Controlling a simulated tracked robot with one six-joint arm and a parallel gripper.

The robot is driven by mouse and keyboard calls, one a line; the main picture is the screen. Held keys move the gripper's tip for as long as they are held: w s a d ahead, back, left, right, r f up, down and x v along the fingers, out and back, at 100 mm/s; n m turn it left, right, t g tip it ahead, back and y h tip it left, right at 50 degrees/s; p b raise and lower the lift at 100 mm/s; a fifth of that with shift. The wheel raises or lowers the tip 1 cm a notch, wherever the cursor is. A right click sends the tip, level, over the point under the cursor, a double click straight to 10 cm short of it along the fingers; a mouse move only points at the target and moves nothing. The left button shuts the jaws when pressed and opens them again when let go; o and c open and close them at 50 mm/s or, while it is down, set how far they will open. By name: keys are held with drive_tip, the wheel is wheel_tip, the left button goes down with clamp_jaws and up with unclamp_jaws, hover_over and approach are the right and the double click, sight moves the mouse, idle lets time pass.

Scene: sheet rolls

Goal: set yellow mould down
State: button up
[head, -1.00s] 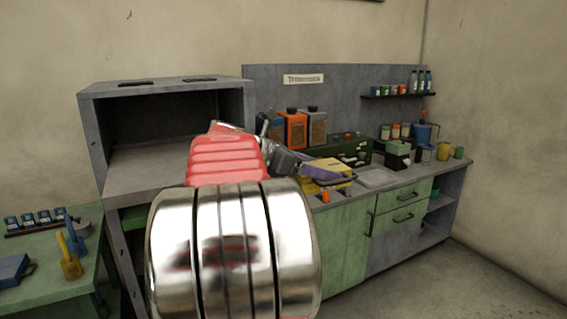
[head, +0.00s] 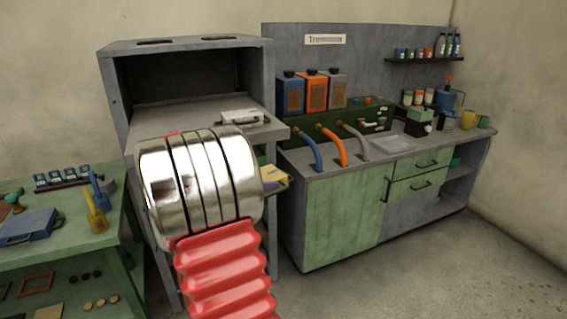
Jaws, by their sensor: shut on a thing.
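The yellow mould (head: 272,174) shows only in part, just right of my shiny, red-ribbed arm, in front of the grey cabinet's right side. A grey handle-like piece (head: 279,187) is at its lower edge. The rest of the mould is hidden behind my arm. My gripper is hidden behind the arm too, so its hold on the mould does not show. I cannot tell whether the mould touches any surface.
A grey open-fronted cabinet (head: 120,70) stands behind my arm, with a pale handled block (head: 243,122) on its ledge. A green table (head: 60,262) at left bears a blue handled mould (head: 30,227). A green-fronted counter (head: 335,213) stands at right, with hoses and bottles.

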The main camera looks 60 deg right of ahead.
drive_tip(key=w+a+f+n+t+h, duration=0.2)
drive_tip(key=w+a+f+n+t, duration=0.45)
drive_tip(key=w+a+f, duration=1.3)
drive_tip(key=a+f+n+t+y, duration=0.1)
drive_tip(key=a+f+n+t, duration=0.1)
drive_tip(key=a, duration=0.8)
drive_tip(key=a+f+n+t+y, duration=0.1)
drive_tip(key=a+f+n+t, duration=0.1)
drive_tip(key=a+f, duration=0.4)
drive_tip(key=a+f+n+t+y, duration=0.1)
drive_tip(key=a+f+n+t, duration=0.2)
drive_tip(key=a, duration=1.3)
wheel_tip(320, 180, down, 2)
drive_tip(key=shift+w+t, duration=0.2)
drive_tip(key=shift+t, duration=0.65)
drive_tip(key=shift+w+a, duration=0.1)
